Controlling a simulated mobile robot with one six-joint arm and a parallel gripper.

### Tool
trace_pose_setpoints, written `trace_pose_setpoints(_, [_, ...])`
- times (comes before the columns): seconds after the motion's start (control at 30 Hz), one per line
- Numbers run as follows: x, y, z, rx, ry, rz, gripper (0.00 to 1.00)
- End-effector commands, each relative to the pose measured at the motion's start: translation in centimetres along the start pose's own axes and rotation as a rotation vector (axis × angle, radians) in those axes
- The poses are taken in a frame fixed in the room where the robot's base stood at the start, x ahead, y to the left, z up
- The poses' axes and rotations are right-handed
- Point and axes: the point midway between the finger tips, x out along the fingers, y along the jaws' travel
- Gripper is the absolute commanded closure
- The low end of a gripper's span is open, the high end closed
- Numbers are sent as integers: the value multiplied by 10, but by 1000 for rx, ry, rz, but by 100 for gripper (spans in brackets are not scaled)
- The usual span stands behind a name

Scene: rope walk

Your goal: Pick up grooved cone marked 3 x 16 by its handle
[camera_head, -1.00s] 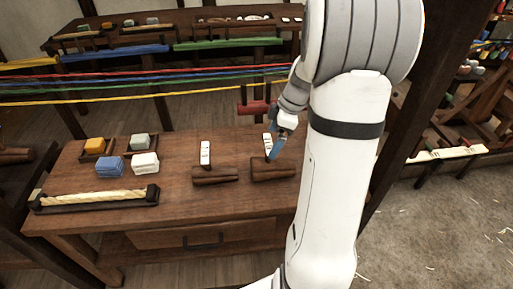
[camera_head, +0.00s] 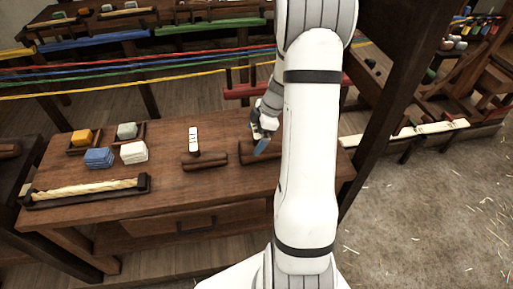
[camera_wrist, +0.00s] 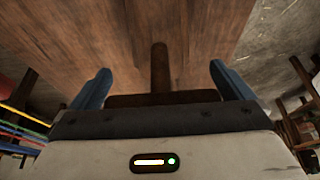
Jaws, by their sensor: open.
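Two dark brown wooden pieces lie on the bench: a left one (camera_head: 204,161) with a white label card (camera_head: 193,139) behind it, and a right one (camera_head: 246,152) partly hidden by my arm. No marking is readable, so I cannot tell which is 3 x 16. My gripper (camera_head: 262,143) is open at the right piece. In the wrist view, a brown handle (camera_wrist: 160,66) stands out between the two blue fingers (camera_wrist: 160,85), clear of both. The dark body (camera_wrist: 165,98) lies across near the palm, largely hidden by the gripper.
Yellow, blue, grey and white blocks (camera_head: 99,158) sit at the bench's left. A rope in a dark tray (camera_head: 85,191) lies at the front left. Coloured strands (camera_head: 130,75) stretch behind the bench. A wooden post (camera_head: 387,110) stands right of my arm.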

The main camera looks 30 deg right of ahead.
Motion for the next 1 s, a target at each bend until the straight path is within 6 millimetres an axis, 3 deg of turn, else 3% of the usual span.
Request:
trace_pose_setpoints(0.17, [0, 0, 0, -1, 0, 0, 0])
trace_pose_setpoints(0.9, [0, 0, -1, -2, 0, 0, 60])
trace_pose_setpoints(1.0, [0, 0, -1, -2, 0, 1, 63])
